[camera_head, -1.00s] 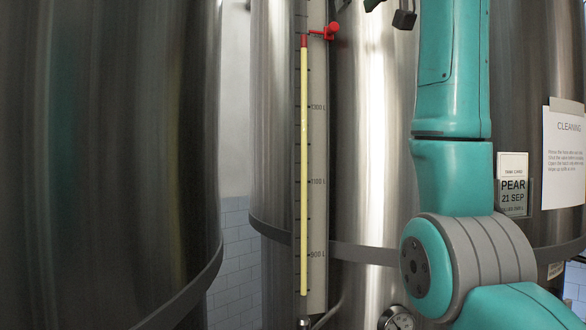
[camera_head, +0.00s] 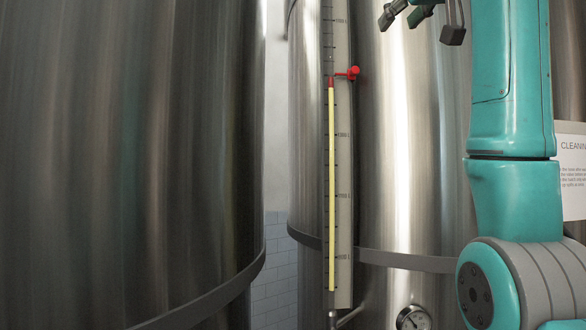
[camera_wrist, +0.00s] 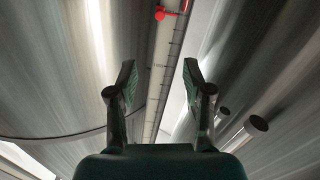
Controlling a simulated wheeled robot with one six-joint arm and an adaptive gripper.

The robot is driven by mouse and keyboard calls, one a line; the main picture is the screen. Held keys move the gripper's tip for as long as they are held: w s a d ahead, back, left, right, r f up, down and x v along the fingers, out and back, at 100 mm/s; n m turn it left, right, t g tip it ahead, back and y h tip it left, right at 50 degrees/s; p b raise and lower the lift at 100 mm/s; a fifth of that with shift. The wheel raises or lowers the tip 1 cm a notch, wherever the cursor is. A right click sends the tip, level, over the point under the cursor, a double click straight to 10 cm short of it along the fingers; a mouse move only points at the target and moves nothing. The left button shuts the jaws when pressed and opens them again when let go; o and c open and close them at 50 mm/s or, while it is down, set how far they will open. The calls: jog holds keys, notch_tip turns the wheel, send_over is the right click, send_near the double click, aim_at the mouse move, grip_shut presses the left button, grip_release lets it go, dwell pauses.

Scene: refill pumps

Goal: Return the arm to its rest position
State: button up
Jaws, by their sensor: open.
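My teal arm (camera_head: 510,80) rises along the right side of the head view, with its large joint at the bottom right. My gripper (camera_head: 420,22) shows at the top edge of the head view, in front of the middle steel tank (camera_head: 410,150). In the wrist view my gripper (camera_wrist: 159,75) has its two dark fingers spread apart with nothing between them. Behind the gap runs the tank's sight gauge (camera_wrist: 167,45), apart from the fingers as far as I can see.
A large dark steel tank (camera_head: 130,150) fills the left. The gauge scale (camera_head: 343,200) carries a yellow column (camera_head: 332,190) and a red marker (camera_head: 353,73). A round dial (camera_head: 412,318) sits low on the middle tank. A cleaning notice (camera_head: 573,175) is at the right edge.

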jog(key=w+f+m, duration=0.1)
jog(key=w+f, duration=0.5)
jog(key=f, duration=0.6)
jog(key=w+d+f, duration=0.1)
jog(key=w+f, duration=0.5)
jog(key=f, duration=0.6)
jog(key=w+f+m, duration=0.1)
jog(key=w+f, duration=0.5)
jog(key=f, duration=0.6)
jog(key=s+f+g+h, duration=0.1)
jog(key=s+f, duration=0.2)
jog(key=f, duration=1.7)
jog(key=s+f, duration=0.4)
jog(key=f, duration=1.5)
jog(key=s+a+f+m+g, duration=0.1)
jog(key=s+f, duration=1.1)
jog(key=s, duration=0.2)
jog(key=s+a+f+m, duration=0.1)
jog(key=s+f, duration=1.1)
jog(key=s, duration=0.3)
jog(key=s+f+h, duration=0.1)
jog(key=s, duration=1.7)
jog(key=s+r, duration=0.3)
jog(key=s, duration=0.4)
jog(key=s+r+g, duration=0.1)
jog(key=s+r, duration=0.2)
jog(key=s, duration=0.4)
jog(key=shift+s+n, duration=0.3)
jog(key=shift+s, duration=0.05)
